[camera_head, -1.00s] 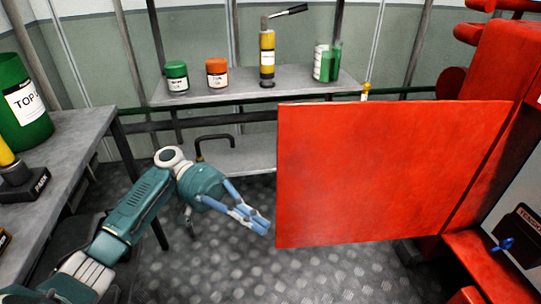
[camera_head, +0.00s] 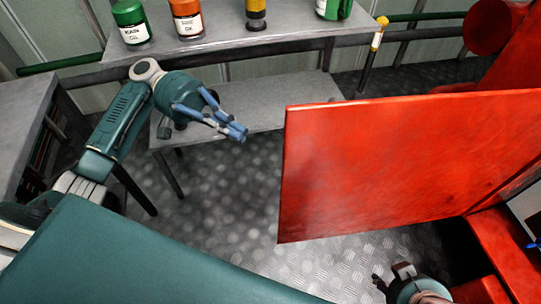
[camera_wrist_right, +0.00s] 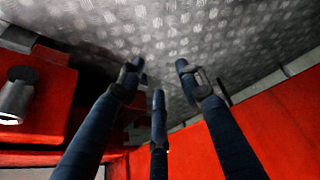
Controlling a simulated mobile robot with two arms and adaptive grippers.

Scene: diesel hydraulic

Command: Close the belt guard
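The belt guard appears to be the large flat red panel (camera_head: 390,160) standing open out from the red machine at the right in the head view. My left gripper (camera_head: 232,125) is to the left of the panel's free edge, apart from it, empty, with its blue fingers spread. My right gripper (camera_head: 385,280) shows partly at the bottom, below the panel. In the right wrist view my right gripper (camera_wrist_right: 158,75) has its three dark fingers spread with nothing between them. A red surface (camera_wrist_right: 275,125) lies behind the fingers at the right.
The red machine (camera_head: 505,255) fills the right side. A grey shelf (camera_head: 215,45) with containers stands at the back, with a lower shelf (camera_head: 265,118) under it. A grey bench (camera_head: 25,105) is at the left. Metal floor (camera_head: 225,205) is open left of the panel.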

